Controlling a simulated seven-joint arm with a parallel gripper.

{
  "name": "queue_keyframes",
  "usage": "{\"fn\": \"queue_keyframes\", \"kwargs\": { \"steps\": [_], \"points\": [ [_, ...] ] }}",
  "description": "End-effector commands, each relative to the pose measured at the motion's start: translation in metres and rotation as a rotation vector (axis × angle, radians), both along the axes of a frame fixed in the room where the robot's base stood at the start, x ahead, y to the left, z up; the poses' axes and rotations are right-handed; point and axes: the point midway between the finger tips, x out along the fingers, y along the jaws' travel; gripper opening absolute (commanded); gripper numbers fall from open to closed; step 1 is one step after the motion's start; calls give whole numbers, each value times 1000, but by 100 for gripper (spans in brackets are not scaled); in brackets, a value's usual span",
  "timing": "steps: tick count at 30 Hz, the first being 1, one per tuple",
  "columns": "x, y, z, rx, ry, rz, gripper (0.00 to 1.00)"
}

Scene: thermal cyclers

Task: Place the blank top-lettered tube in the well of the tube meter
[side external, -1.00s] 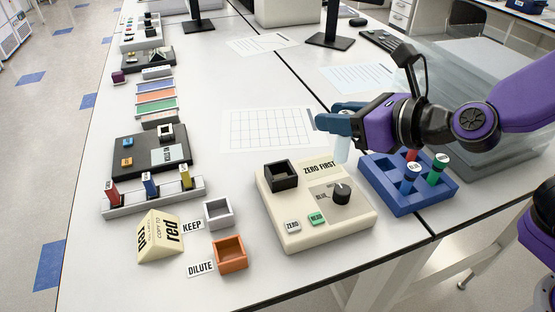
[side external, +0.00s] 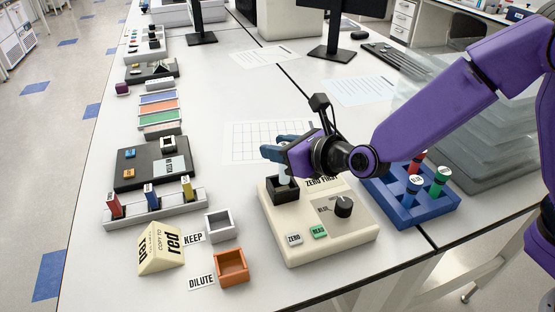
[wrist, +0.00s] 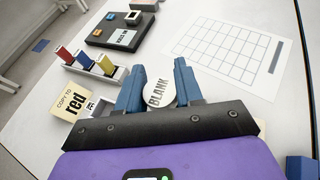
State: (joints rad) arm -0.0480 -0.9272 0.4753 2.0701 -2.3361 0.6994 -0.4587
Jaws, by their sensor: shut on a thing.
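My gripper (side external: 282,151) is shut on the blank tube, whose white top lettered BLANK (wrist: 160,92) faces the wrist camera between the two blue fingers (wrist: 159,83). In the side view, the pale tube body (side external: 284,173) shows below the fingers, at the black square well (side external: 283,190) of the cream tube meter (side external: 304,250). The tube is over or partly inside the well opening; I cannot tell how deep. The meter has a ZERO button (side external: 294,239), a green READ button (side external: 319,232) and a black knob (side external: 343,206).
A blue rack (side external: 400,212) with red, blue and green tubes stands right of the meter. Grey KEEP (side external: 219,226) and orange DILUTE (side external: 232,266) boxes stand to its left, beside a "copy to red" block (side external: 161,247). A grey rack (side external: 155,211) holds three coloured tubes.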

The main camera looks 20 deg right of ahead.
Motion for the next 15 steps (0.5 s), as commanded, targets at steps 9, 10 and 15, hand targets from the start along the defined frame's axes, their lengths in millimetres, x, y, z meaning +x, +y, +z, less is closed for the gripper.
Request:
{"fn": "queue_keyframes", "kwargs": {
  "steps": [9, 10, 15],
  "points": [
    [5, 3, -33, -2, 1, -1, 6],
    [5, 2, -35, -2, 1, -1, 6],
    [5, 3, -37, 0, -1, 0, 6]
  ]
}}
